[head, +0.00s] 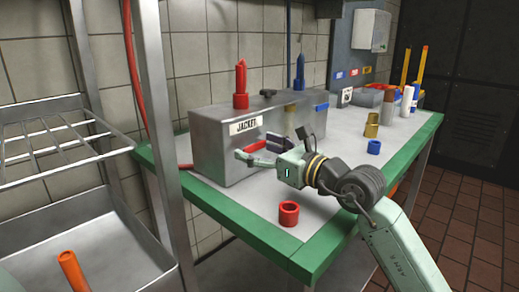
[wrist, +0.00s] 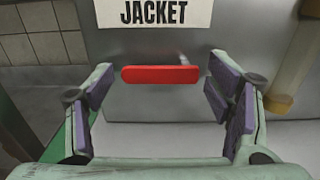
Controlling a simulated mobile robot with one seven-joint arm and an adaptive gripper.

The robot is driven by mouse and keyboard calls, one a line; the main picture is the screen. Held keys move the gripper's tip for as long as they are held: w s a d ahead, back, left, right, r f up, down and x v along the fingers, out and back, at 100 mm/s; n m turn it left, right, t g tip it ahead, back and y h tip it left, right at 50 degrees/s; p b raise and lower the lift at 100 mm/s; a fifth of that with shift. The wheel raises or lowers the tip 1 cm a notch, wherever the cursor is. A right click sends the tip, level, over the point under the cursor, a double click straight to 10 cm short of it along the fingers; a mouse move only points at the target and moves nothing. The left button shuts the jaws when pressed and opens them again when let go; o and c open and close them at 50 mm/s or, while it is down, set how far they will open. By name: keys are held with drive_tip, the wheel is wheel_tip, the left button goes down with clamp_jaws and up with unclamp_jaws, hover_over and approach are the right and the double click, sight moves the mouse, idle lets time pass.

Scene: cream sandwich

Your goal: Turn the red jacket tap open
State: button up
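The red jacket tap handle (wrist: 160,75) is a flat bar lying horizontally on the front of the steel box, just below the JACKET label (wrist: 154,12). In the head view the handle (head: 256,146) is partly hidden by my fingers. My gripper (head: 261,148) is open and faces the box front. In the wrist view its purple-padded fingers stand apart, one on each side of the handle, with gaps at both ends. I see no contact. The steel box (head: 212,160) stands on the green-edged table (head: 245,205).
A red ring (head: 289,214) stands near the table's front edge. A brass fitting (head: 371,125) and a blue ring (head: 374,147) stand right of my arm. Red (head: 241,85) and blue (head: 299,72) upright fittings top the box. A metal rack (head: 55,150) stands left.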

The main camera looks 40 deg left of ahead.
drive_tip(key=c, duration=0.9)
drive_tip(key=shift+c, duration=0.2)
drive_tip(key=shift+f+b, duration=0.2)
drive_tip(key=shift+b, duration=0.35)
drive_tip(key=n+b, duration=0.2)
drive_tip(key=b, duration=0.1)
drive_tip(key=shift+f, duration=0.35)
drive_tip(key=n+b, duration=0.3)
drive_tip(key=b, duration=0.1)
drive_tip(key=shift+w+f+n, duration=0.15)
drive_tip(key=shift+f+n, duration=0.2)
drive_tip(key=shift+n, duration=0.05)
drive_tip(key=n+b, duration=0.3)
drive_tip(key=shift+w+f+n+b, duration=0.2)
drive_tip(key=shift+n+b, duration=0.1)
drive_tip(key=n+b, duration=0.1)
drive_tip(key=n, duration=0.1)
drive_tip(key=shift+w+f+n+b, duration=0.1)
drive_tip(key=shift+w+n+b, duration=0.15)
drive_tip(key=shift+n+b, duration=0.15)
drive_tip(key=shift+w+n+b, duration=0.3)
drive_tip(key=shift+n+b, duration=0.15)
drive_tip(key=shift+n, duration=1)
drive_tip(key=shift+w+n+b, duration=0.25)
drive_tip(key=shift+n+b, duration=0.15)
drive_tip(key=shift+n, duration=1.05)
drive_tip(key=shift+d, duration=0.1)
